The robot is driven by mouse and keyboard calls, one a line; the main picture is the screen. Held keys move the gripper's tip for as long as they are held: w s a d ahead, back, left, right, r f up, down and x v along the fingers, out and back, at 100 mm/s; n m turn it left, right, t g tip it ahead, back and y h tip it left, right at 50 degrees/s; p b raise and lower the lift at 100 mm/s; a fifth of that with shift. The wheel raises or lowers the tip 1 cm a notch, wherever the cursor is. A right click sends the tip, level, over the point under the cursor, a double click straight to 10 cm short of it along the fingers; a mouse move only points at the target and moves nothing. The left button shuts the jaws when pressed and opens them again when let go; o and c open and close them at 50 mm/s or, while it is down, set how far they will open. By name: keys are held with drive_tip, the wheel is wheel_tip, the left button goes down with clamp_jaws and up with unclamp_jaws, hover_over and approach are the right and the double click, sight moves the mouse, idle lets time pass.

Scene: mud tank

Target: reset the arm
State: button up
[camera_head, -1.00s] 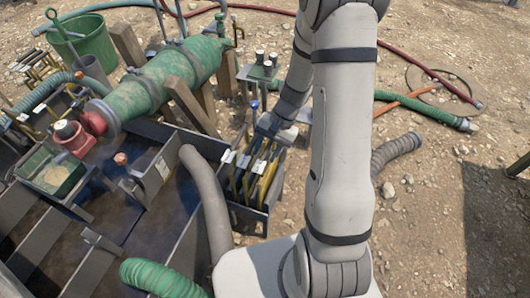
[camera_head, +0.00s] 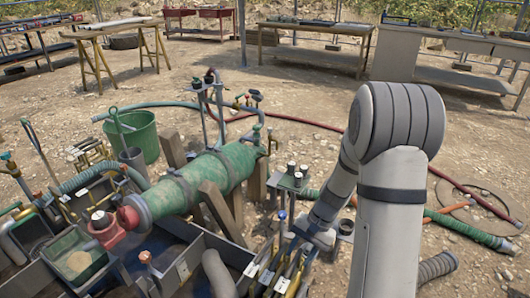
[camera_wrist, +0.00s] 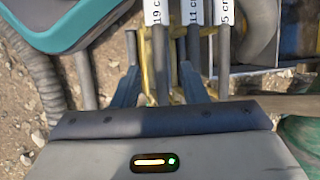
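In the wrist view my gripper (camera_wrist: 160,85) has two dark blue fingers set apart. Between and beyond them stand labelled grey rods (camera_wrist: 193,45) and a yellow handle (camera_wrist: 147,70). The labels read "19 c", "11 cm" and "5 cm". I see nothing clamped between the fingers. The fingertips are hard to make out in the head view.
A green cylinder with a red end (camera_head: 195,182) lies left of my arm. A green bucket (camera_head: 135,135) stands behind it. Hoses (camera_head: 440,268) lie on the stony ground. Workbenches (camera_head: 310,42) stand far back. Open ground lies between.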

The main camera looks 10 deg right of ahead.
drive_tip(key=s+r+n+t+h+p, duration=0.1)
drive_tip(key=s+r+p, duration=0.3)
drive_tip(key=r+p, duration=0.4)
drive_tip(key=s+a+r+n+t+h+p, duration=0.1)
drive_tip(key=s+r+p, duration=0.4)
drive_tip(key=r, duration=1.5)
drive_tip(key=s+r+n+t+h+p, duration=0.2)
drive_tip(key=r+p, duration=0.8)
drive_tip(key=r, duration=0.5)
drive_tip(key=s+n+h, duration=0.1)
drive_tip(key=s+n, duration=0.1)
drive_tip(key=shift+s+a+n+t+p, duration=0.2)
drive_tip(key=shift+s+n+t+p, duration=0.1)
drive_tip(key=shift+s+p, duration=0.1)
